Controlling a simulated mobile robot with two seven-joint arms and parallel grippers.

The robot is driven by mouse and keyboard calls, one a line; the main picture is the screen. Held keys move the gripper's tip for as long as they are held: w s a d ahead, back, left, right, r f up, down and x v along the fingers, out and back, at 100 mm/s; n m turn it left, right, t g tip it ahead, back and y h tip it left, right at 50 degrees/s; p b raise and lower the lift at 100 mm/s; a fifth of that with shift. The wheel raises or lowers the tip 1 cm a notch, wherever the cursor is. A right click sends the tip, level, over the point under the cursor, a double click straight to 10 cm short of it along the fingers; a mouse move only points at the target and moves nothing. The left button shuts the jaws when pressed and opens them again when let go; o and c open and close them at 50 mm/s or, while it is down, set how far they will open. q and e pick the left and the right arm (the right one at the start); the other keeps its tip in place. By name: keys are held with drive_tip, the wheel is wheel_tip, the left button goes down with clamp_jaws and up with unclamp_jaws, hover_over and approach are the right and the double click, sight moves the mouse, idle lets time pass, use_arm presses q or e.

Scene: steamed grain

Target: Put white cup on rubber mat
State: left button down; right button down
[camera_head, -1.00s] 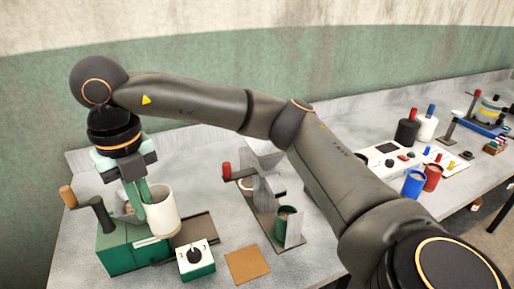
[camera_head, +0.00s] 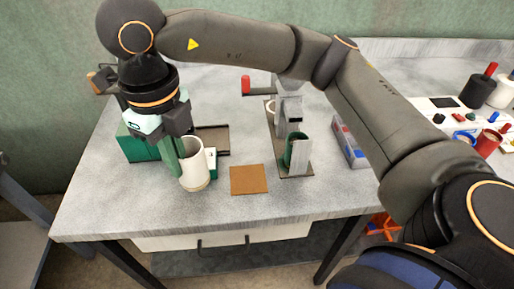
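The white cup (camera_head: 196,168) is upright over the left part of the table, left of the mat. My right gripper (camera_head: 178,160) points down at the cup's left side, its green fingers closed on the cup's wall. The cup hides part of the fingers. I cannot tell whether its base touches the table. The rubber mat (camera_head: 249,180) is a flat brown square, bare, lying to the right of the cup. My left gripper is not in view.
A green box (camera_head: 135,147) stands behind the gripper, and a small white-and-green box (camera_head: 212,162) is partly hidden behind the cup. A metal stand with a green cup (camera_head: 296,151) is right of the mat. The table front (camera_head: 180,219) is clear.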

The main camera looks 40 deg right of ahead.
drive_tip(key=shift+n, duration=0.3)
drive_tip(key=d+f, duration=0.4)
drive_tip(key=w+d+f+p, duration=0.1)
drive_tip(key=d+f, duration=0.3)
drive_tip(key=d, duration=0.1)
drive_tip(key=w+d+f+p, duration=0.1)
drive_tip(key=d+f, duration=0.3)
drive_tip(key=shift+w+d+f, duration=0.15)
drive_tip(key=shift+d, duration=0.2)
drive_tip(key=shift+f, duration=0.6)
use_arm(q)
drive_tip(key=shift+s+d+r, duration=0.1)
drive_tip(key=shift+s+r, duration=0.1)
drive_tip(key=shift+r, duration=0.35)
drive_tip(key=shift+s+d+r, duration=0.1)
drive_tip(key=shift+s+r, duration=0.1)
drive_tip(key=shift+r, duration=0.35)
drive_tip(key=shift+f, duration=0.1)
